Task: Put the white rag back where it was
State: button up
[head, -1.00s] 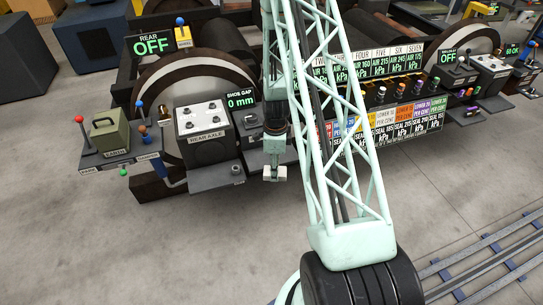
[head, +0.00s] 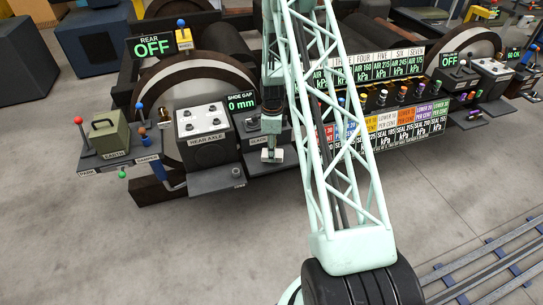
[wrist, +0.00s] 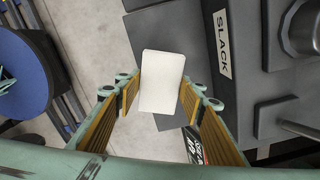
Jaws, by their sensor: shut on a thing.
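The white rag (wrist: 162,80) shows as a white rectangular block in the wrist view, between the ribbed yellow pads of my gripper (wrist: 160,100). My gripper is shut on it. In the head view my gripper (head: 271,150) hangs in front of the dark unit labelled SLACK, with the white rag (head: 271,156) small at its tip. In the wrist view the SLACK label (wrist: 223,43) on a dark surface lies to the right of the rag, and grey floor shows beyond it on the left. The height of the rag over the plate is hard to tell.
The REAR AXLE box (head: 204,135) stands left of my gripper, with a SHOE GAP display (head: 241,102) above. A tray with a green EARTH box (head: 107,135) and knobbed levers is further left. Rows of pressure labels (head: 385,127) lie right. The front floor is open.

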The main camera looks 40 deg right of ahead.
jog(key=shift+w+d, duration=0.35)
jog(key=shift+w, duration=0.15)
jog(key=shift+w+d, duration=0.15)
jog(key=shift+w, duration=0.05)
jog(key=shift+w+d+f, duration=0.1)
jog(key=shift+w+f, duration=0.05)
jog(key=shift+f, duration=0.2)
jog(key=shift+f+b, duration=0.7)
jog(key=shift+f, duration=0.75)
jog(key=shift+f, duration=0.2)
jog(key=o, duration=0.8)
jog(key=shift+o, duration=0.2)
jog(key=shift+r, duration=0.15)
jog(key=shift+r+p, duration=1.2)
jog(key=shift+r, duration=4.85)
